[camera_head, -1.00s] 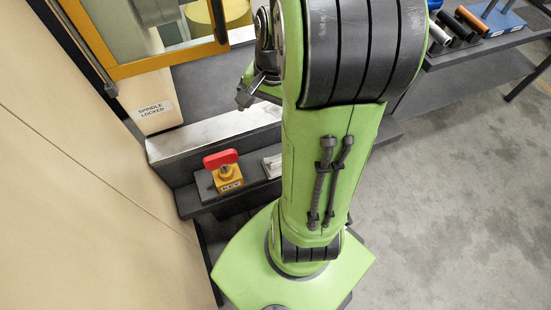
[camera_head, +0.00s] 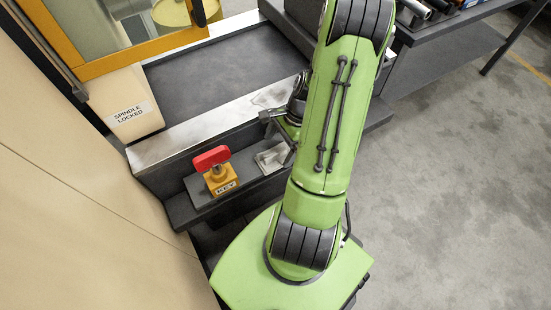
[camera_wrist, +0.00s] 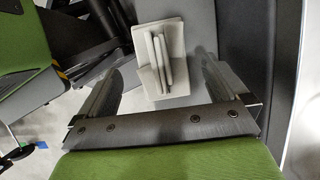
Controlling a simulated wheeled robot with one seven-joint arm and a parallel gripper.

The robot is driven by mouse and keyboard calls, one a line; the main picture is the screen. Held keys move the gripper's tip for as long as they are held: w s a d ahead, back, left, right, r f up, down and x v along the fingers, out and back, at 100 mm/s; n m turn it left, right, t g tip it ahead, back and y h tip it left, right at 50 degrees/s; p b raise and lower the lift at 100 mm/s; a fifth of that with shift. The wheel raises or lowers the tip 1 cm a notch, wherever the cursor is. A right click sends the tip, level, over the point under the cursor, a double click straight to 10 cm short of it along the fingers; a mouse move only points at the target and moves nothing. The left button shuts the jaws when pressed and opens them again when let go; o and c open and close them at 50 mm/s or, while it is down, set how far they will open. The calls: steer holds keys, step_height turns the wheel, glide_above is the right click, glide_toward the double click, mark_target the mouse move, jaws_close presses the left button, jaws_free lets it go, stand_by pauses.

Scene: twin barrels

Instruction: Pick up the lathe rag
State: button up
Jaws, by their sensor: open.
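A pale grey, folded piece, which looks like the lathe rag (camera_head: 272,158), lies on the dark low shelf to the right of the key block. My arm partly hides its right side. In the wrist view the rag (camera_wrist: 173,62) shows upright folds on a flat pale base. My gripper (camera_wrist: 158,68) is open, with one finger on each side of the rag in that view. No finger is seen touching it. In the head view my gripper (camera_head: 268,117) is small and dark, just above the rag in the picture and partly hidden by my arm.
A yellow block with a red key (camera_head: 214,170) stands left of the rag on the shelf (camera_head: 180,208). A bright metal ledge (camera_head: 185,139) runs behind. The "spindle locked" panel (camera_head: 130,113) is at left. A bench (camera_head: 440,45) stands at upper right; the floor there is clear.

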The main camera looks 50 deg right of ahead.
mark_target(277, 151)
steer(key=b+x, duration=0.1)
steer(key=x, duration=0.3)
steer(key=shift+w, duration=0.1)
steer(key=shift+r, duration=0.1)
steer(key=c, duration=1.2)
steer(key=shift+o, duration=0.2)
step_height(277, 151, up, 10)
steer(key=p, duration=0.4)
steer(key=shift+r, duration=0.1)
steer(key=o, duration=0.5)
steer(key=c, duration=0.3)
